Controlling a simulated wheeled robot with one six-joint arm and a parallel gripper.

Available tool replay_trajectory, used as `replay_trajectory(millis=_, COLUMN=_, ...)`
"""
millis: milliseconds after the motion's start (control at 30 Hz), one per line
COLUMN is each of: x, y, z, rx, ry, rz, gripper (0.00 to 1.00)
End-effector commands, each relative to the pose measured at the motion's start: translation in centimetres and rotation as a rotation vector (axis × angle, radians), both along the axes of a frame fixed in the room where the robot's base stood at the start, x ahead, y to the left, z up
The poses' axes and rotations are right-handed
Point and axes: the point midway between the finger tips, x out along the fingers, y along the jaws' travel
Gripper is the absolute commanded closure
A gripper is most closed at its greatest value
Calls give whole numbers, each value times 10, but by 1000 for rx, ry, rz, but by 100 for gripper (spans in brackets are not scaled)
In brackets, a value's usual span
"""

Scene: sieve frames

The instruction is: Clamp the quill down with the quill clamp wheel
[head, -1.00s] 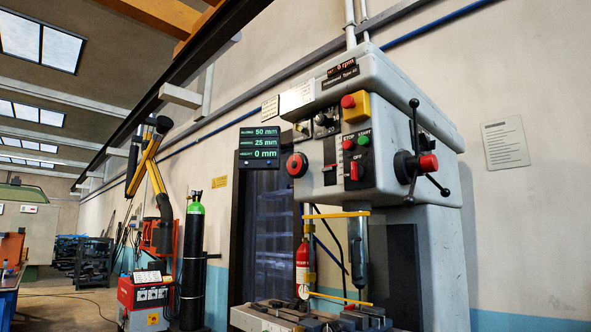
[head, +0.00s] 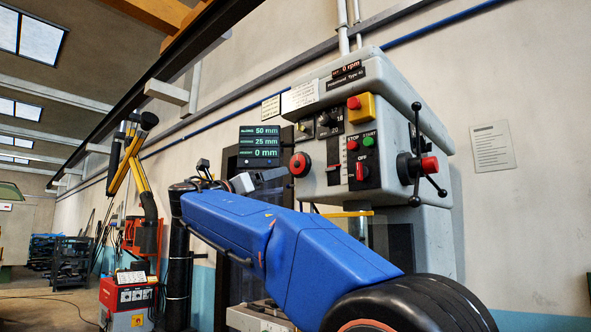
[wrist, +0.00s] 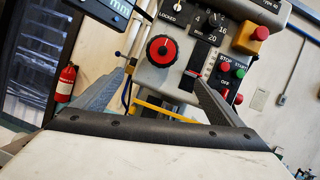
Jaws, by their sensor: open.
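The drill press head (head: 323,190) carries a round red wheel (head: 300,165) with a black centre at its left side, which I take for the quill clamp wheel. In the wrist view this wheel (wrist: 163,49) appears between and beyond the fingertips of my gripper (wrist: 160,78). The gripper is open, with nothing between its fingers. In the head view my gripper (head: 266,181) is just left of the wheel; any contact cannot be told. The quill is largely hidden behind my blue arm.
A three-spoked handle (head: 419,165) sticks out at the head's right. The yellow emergency stop box (head: 361,107) and start/stop panel (head: 360,159) are near the wheel. A display (head: 259,146) hangs left. A red fire extinguisher (wrist: 66,83) stands behind.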

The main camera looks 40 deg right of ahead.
Motion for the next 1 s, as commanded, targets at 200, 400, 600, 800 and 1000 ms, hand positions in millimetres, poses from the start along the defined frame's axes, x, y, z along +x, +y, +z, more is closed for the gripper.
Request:
replay_trajectory(millis=200, x=2, y=-6, z=14, rx=-36, ry=23, rz=-27, gripper=9)
replay_trajectory(millis=400, x=6, y=-30, z=22, rx=-35, ry=23, rz=-28, gripper=9)
replay_trajectory(millis=600, x=11, y=-57, z=34, rx=-34, ry=21, rz=-26, gripper=9)
replay_trajectory(millis=800, x=17, y=-86, z=45, rx=-34, ry=21, rz=-26, gripper=9)
replay_trajectory(millis=1000, x=23, y=-115, z=57, rx=-33, ry=22, rz=-25, gripper=9)
